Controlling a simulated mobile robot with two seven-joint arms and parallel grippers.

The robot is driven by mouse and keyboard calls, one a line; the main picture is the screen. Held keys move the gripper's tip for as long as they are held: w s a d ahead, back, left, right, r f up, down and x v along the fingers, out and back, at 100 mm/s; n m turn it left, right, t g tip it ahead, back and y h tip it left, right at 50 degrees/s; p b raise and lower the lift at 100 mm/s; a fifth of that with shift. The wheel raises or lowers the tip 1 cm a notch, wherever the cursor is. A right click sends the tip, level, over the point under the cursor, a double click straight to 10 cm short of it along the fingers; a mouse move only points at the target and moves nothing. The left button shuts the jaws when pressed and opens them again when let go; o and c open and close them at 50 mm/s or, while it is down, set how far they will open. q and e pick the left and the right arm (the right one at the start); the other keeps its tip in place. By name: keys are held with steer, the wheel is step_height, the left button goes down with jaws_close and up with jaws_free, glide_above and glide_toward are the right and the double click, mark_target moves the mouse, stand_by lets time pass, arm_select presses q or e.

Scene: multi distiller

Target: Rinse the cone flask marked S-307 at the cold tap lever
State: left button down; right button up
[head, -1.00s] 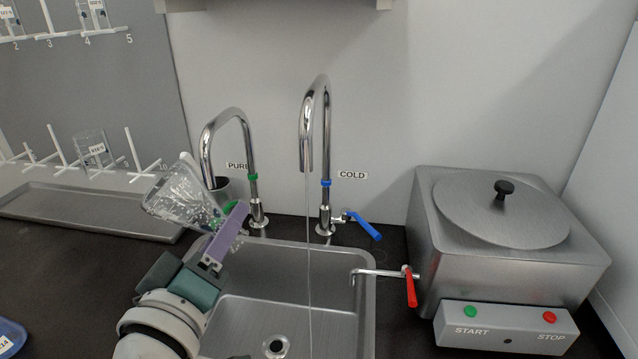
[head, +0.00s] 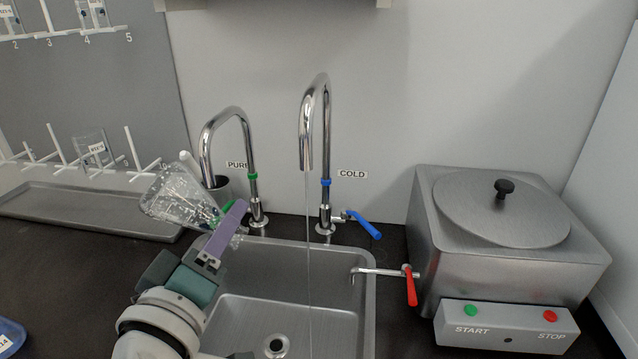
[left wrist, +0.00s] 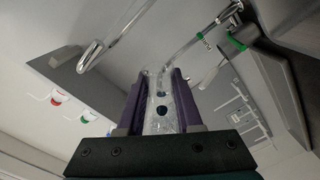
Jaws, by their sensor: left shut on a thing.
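A clear cone flask (head: 178,196) is held tilted in my left gripper (head: 225,230), left of the sink and near the PURE tap. Its marking cannot be read. In the left wrist view the flask (left wrist: 162,112) sits between the two purple fingers of my left gripper (left wrist: 160,100). The COLD tap (head: 307,125) has a blue lever (head: 362,224) at its right, and a thin stream of water (head: 308,255) runs from its spout into the sink (head: 285,262). The flask is left of this stream and apart from it. My right gripper is not in view.
The PURE tap (head: 207,150) with a green collar stands left of the COLD tap. A metal boiler (head: 455,262) with START and STOP buttons and a red-levered spout (head: 410,285) is at the right. A drying rack with pegs (head: 55,145) and a grey tray (head: 80,208) are at the left.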

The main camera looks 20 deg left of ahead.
arm_select(q)
steer(key=n+b, duration=0.1)
steer(key=n, duration=0.4)
steer(key=shift+f+n+b, duration=0.15)
steer(key=shift+n+b, duration=0.15)
steer(key=shift+b, duration=0.05)
steer(key=shift+n+b, duration=0.35)
steer(key=shift+n, duration=0.45)
steer(key=n, duration=0.2)
steer(key=shift+n+b, duration=0.3)
steer(key=shift+b, duration=0.05)
steer(key=n+b, duration=0.1)
steer(key=n, duration=0.2)
steer(key=n+b, duration=0.1)
steer(key=n, duration=0.1)
steer(key=shift+n, duration=0.4)
steer(key=shift+n+b, duration=0.6)
steer(key=shift+n, duration=0.4)
steer(key=n, duration=0.3)
steer(key=shift+b, duration=0.35)
steer(key=shift+n+b, duration=0.4)
steer(key=shift+n, duration=1.4)
steer(key=shift+n+b, duration=0.3)
steer(key=shift+n, duration=0.3)
